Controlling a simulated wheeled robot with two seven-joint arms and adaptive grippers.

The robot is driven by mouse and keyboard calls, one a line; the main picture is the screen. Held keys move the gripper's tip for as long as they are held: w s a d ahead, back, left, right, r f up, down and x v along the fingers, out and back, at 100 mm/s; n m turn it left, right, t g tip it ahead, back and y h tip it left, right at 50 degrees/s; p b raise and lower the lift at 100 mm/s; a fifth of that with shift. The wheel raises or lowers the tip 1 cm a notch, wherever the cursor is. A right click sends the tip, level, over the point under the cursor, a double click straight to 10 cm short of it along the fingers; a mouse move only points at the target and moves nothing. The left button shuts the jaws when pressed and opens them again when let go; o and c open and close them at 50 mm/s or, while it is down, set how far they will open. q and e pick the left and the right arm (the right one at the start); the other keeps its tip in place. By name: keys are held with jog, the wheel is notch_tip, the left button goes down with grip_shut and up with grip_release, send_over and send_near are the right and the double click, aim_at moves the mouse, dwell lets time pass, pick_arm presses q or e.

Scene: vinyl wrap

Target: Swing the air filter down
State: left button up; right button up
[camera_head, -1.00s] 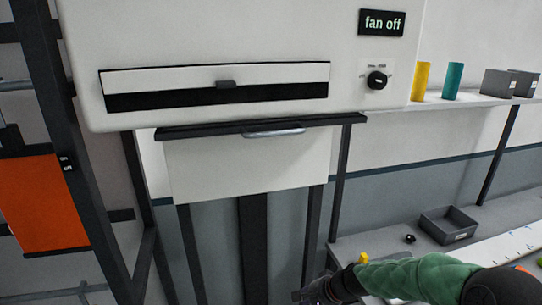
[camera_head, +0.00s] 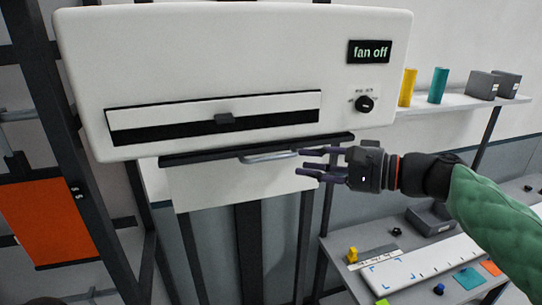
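I cannot tell which of these parts is the air filter. My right gripper (camera_head: 302,162) is open and empty, its fingers pointing left. In the picture its fingertips are just right of the handle, with a small gap. My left gripper is not in view.
A "fan off" display (camera_head: 368,51) and a dark knob (camera_head: 366,103) are on the unit's right. A shelf (camera_head: 450,103) holds yellow and teal rolls and grey boxes. A bench (camera_head: 345,272) at lower right holds a grey bin (camera_head: 432,222) and small items. An orange panel (camera_head: 43,225) stands left.

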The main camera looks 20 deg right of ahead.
aim_at(271, 156)
jog(key=p+x, duration=0.2)
jog(key=x, duration=0.7)
jog(key=shift+f, duration=0.1)
grip_shut()
